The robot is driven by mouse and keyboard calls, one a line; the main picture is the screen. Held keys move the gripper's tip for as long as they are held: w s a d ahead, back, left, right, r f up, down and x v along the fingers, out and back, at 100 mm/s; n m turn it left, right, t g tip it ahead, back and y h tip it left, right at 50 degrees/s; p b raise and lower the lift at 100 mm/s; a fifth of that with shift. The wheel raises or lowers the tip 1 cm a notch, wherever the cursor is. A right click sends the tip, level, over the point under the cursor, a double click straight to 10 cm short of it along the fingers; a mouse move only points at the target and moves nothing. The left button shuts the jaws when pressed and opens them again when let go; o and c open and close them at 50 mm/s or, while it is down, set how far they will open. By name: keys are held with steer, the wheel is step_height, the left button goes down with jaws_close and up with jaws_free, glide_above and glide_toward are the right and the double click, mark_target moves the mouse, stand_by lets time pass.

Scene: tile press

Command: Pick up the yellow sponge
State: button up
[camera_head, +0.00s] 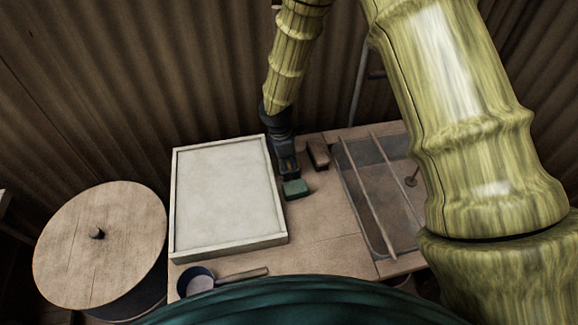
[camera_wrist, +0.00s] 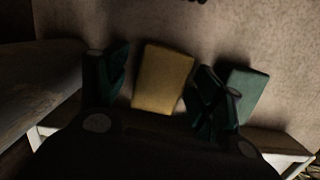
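In the wrist view the yellow sponge (camera_wrist: 163,78) lies on the tan surface between the two fingers of my gripper (camera_wrist: 163,72). The fingers are spread, with a narrow gap on each side of the sponge. I cannot tell how far down beside it the fingertips reach. In the head view my gripper (camera_head: 288,168) points down at the worktop between the tray and the sink, and the sponge is mostly hidden by it.
A green block (camera_head: 296,189) sits close to my gripper; it also shows in the wrist view (camera_wrist: 246,93). A brown block (camera_head: 318,154) lies behind. A pale framed tray (camera_head: 228,200) is left, a sink (camera_head: 366,183) right.

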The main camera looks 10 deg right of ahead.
mark_target(289, 163)
steer(key=c, duration=0.7)
steer(key=shift+r+b, duration=0.65)
steer(key=shift+r, duration=4.4)
steer(key=shift+o, duration=1.4)
steer(key=c, duration=0.3)
